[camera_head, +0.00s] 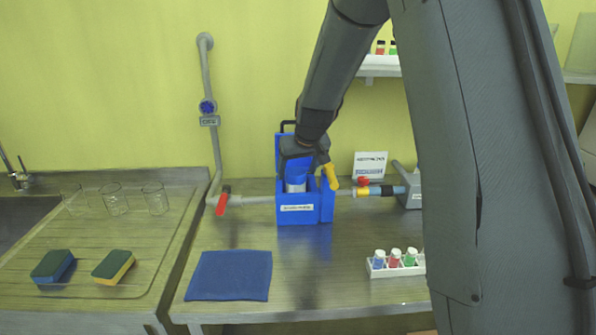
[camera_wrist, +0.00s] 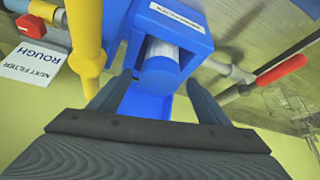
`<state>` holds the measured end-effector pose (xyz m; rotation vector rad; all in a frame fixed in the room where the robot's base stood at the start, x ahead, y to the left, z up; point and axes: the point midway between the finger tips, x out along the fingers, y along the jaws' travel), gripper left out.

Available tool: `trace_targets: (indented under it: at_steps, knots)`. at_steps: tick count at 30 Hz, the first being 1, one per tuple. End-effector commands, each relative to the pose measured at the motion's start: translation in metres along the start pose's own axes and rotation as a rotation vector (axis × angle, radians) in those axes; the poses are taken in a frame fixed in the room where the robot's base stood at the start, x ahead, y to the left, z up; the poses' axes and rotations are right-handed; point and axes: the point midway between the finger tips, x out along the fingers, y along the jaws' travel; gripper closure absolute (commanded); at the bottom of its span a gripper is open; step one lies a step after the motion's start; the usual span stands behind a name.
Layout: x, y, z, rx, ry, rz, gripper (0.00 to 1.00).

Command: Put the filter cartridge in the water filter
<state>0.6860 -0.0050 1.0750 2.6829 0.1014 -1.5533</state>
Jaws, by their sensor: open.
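The water filter (camera_head: 298,214) is a blue box on the bench, with its blue lid (camera_head: 281,155) raised at the back. The filter cartridge (camera_head: 296,187), a pale cylinder, stands in the box opening, partly hidden by my gripper. In the wrist view the white-and-blue cartridge (camera_wrist: 158,70) sits inside the blue box (camera_wrist: 178,28), beyond my fingertips. My gripper (camera_head: 304,166) is just above the filter. In the wrist view my gripper (camera_wrist: 160,82) is open, its two dark fingers apart with the cartridge showing between them. Whether the cartridge is fully seated cannot be told.
A yellow handle (camera_head: 330,177) stands close at the filter's right and a red valve lever (camera_head: 223,200) at its left. A sign (camera_head: 370,164) is behind. A vial rack (camera_head: 396,270) and blue cloth (camera_head: 229,275) lie in front. The bench between them is clear.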

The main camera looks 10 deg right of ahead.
Motion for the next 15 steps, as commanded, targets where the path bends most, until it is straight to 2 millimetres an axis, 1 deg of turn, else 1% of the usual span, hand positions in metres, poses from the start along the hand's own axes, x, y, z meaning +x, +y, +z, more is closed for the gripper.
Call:
trace_targets:
  at_steps: [1, 5, 15]
  knots:
    - [-0.008, 0.0, -0.004, 0.0, 0.002, 0.0, 0.29]
    - [-0.027, 0.0, -0.003, -0.001, 0.005, 0.001, 0.29]
    - [-0.086, 0.0, -0.003, 0.0, 0.004, 0.0, 0.29]
